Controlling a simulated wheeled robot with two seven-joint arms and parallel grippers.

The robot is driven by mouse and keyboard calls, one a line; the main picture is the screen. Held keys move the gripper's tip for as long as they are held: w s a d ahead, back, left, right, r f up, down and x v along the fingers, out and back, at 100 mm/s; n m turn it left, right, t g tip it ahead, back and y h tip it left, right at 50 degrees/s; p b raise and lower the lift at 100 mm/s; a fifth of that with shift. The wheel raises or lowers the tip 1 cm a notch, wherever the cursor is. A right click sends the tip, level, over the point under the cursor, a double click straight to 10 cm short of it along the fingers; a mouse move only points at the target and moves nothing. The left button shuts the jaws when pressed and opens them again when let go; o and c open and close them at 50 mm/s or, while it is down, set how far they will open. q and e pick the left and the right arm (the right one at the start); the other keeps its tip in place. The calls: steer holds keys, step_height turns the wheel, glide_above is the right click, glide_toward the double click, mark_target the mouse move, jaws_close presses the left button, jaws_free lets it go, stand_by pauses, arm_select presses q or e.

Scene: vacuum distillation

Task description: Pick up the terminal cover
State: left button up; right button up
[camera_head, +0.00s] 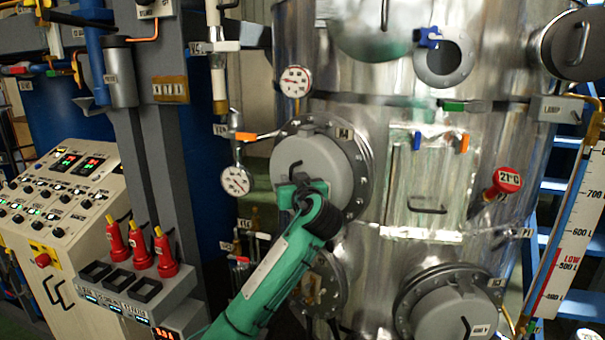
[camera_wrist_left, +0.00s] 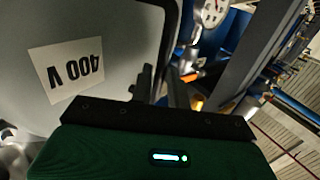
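A round grey cover (camera_head: 330,150) with a small label near its top sits on the flange at the middle of the steel vessel. In the left wrist view a grey surface (camera_wrist_left: 110,50) carries a white "400 V" label, seen upside down; I take it to be the same cover, the terminal cover. A small grey handle (camera_head: 295,168) shows on its lower left. My left gripper (camera_head: 297,186) is right in front of this handle. Its dark fingers (camera_wrist_left: 161,88) have a narrow gap between them; whether they touch the handle is unclear. My right gripper is not visible.
Two dial gauges (camera_head: 296,82) (camera_head: 237,180) and an orange-handled valve (camera_head: 246,136) are close on the left. Another grey round cover (camera_head: 455,310) is at lower right. A control panel (camera_head: 60,200) and red plugs (camera_head: 141,246) stand at left.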

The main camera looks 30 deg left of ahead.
arm_select(q)
steer(key=shift+w+a, duration=0.25)
steer(key=shift+w, duration=0.05)
jaws_close()
